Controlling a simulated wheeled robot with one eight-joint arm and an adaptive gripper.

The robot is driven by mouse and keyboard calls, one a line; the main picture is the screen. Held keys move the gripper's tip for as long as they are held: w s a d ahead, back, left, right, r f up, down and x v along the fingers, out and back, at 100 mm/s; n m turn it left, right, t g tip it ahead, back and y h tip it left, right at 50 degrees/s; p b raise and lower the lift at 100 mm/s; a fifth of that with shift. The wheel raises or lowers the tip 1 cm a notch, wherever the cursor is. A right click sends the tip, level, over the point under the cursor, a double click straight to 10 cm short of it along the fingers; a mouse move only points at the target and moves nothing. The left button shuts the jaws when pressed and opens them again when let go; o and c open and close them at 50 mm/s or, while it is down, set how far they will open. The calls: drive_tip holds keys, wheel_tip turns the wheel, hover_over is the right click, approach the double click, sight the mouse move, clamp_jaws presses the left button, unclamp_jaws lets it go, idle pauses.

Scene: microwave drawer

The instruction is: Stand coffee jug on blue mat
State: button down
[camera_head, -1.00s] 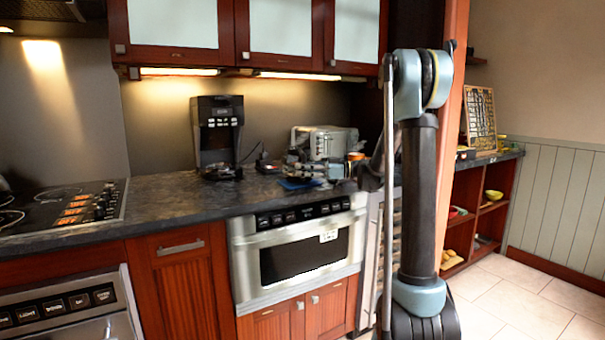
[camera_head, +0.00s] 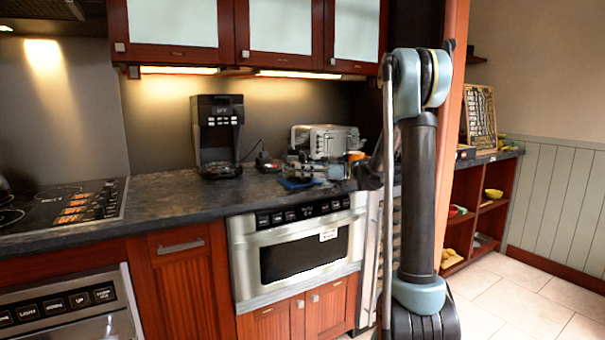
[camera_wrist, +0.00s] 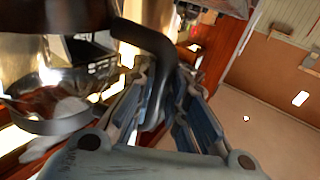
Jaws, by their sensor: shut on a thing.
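The coffee jug's black handle (camera_wrist: 152,42) shows in the wrist view, curving down from the dark top of the jug. Its glass body (camera_wrist: 45,100) is at the left of that view. My gripper (camera_wrist: 160,95) is shut on the handle. In the head view, the blue mat (camera_head: 299,183) lies on the dark counter in front of the toaster, partly covered from view by a cluster of grey parts. The jug and gripper blend together there, so I cannot tell whether the jug touches the mat.
A black coffee machine (camera_head: 218,135) stands left of the mat. A silver toaster (camera_head: 325,141) is behind it, with an orange item (camera_head: 356,156) to the right. The counter (camera_head: 165,195) is clear between the hob (camera_head: 65,204) and the coffee machine.

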drive_tip(key=c, duration=1.5)
unclamp_jaws()
drive_tip(key=shift+d, duration=0.1)
drive_tip(key=d, duration=1.1)
drive_tip(key=s+f+m+t+h, duration=0.1)
drive_tip(key=s+f+m+h, duration=0.35)
drive_tip(key=s, duration=0.55)
drive_tip(key=s+f+m+h, duration=0.4)
drive_tip(key=s+f+m, duration=0.15)
drive_tip(key=s, duration=0.45)
drive_tip(key=s+d+f+m+h, duration=0.2)
drive_tip(key=s+d+f+h, duration=0.1)
drive_tip(key=s+d+f, duration=0.1)
drive_tip(key=s+d+f+m+t+h, duration=0.1)
drive_tip(key=s+d+f+m+h, duration=0.2)
drive_tip(key=s+d+f, duration=0.2)
drive_tip(key=s+d+f+m+t+h, duration=0.1)
drive_tip(key=s+d+f+m+h, duration=0.2)
drive_tip(key=s+d+f, duration=0.2)
drive_tip(key=shift+s+d+h, duration=0.15)
drive_tip(key=shift+s+d, duration=0.2)
drive_tip(key=shift+s, duration=0.45)
drive_tip(key=shift+s+d+h, duration=0.1)
drive_tip(key=shift+s+d, duration=0.2)
drive_tip(key=shift+s, duration=0.45)
